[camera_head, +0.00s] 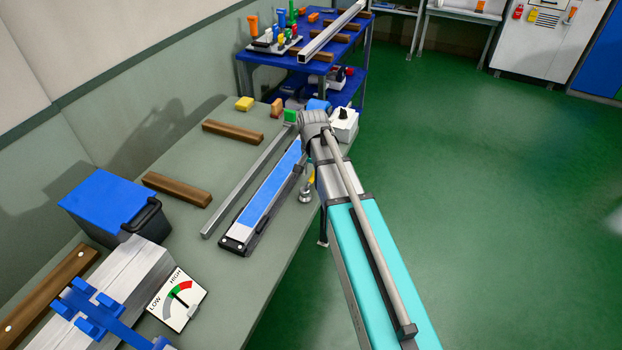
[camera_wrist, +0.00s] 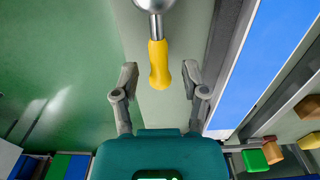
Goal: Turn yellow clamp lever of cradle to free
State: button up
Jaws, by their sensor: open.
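The yellow clamp lever (camera_wrist: 159,65) hangs from a round metal pivot (camera_wrist: 154,5) in the wrist view. My gripper (camera_wrist: 159,72) is open, with one finger on each side of the lever's free end and a gap visible on both sides. In the head view only a small bit of the yellow lever (camera_head: 312,180) shows beside my arm, above its metal base (camera_head: 305,196). The blue-topped cradle (camera_head: 268,195) lies lengthwise on the bench; its blue strip also shows on the right in the wrist view (camera_wrist: 262,50). My arm hides my gripper in the head view.
A long grey profile (camera_head: 248,180) lies left of the cradle on the bench (camera_head: 225,290). Wooden bars (camera_head: 177,189), a blue-lidded bin (camera_head: 105,200) and a gauge card (camera_head: 178,299) are further left. A white box with a black knob (camera_head: 343,124) stands near the far end.

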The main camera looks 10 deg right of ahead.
jog(key=shift+f, duration=0.45)
jog(key=shift+c, duration=0.3)
grip_shut()
jog(key=shift+a, duration=0.1)
